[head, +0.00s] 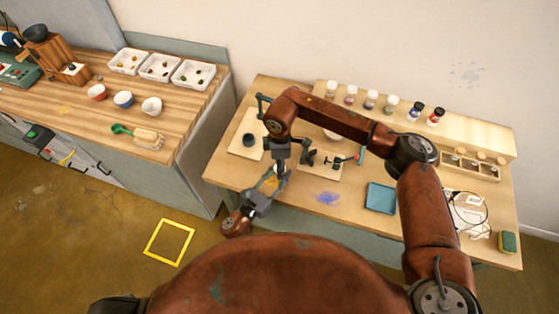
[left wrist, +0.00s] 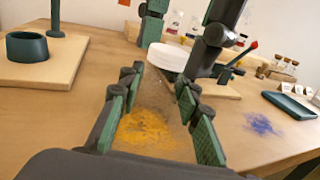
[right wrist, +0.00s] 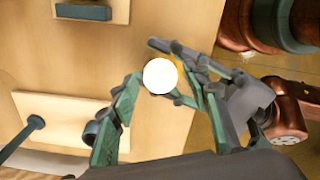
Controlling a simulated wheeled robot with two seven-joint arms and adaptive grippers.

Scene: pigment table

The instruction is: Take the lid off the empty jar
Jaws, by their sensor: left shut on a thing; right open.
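A clear jar (left wrist: 157,98) with a white lid (left wrist: 168,57) stands between my left gripper's green-padded fingers. My left gripper (left wrist: 155,120) is shut on the jar's body; it is small in the head view (head: 264,190). The glass is hard to make out, and orange powder (left wrist: 145,132) shows through and around it. The lid is on top of the jar and shows as a white disc in the right wrist view (right wrist: 160,76). My right gripper (right wrist: 162,95) is open above, with its fingers on either side of the lid. In the head view my arms hide the jar.
A board with a dark green ring holder (left wrist: 27,47) lies left of the jar. A blue tray (head: 381,198) and blue powder (head: 327,198) lie to the right. Several pigment jars (head: 370,99) line the back shelf. A sponge (head: 507,242) sits at the right edge.

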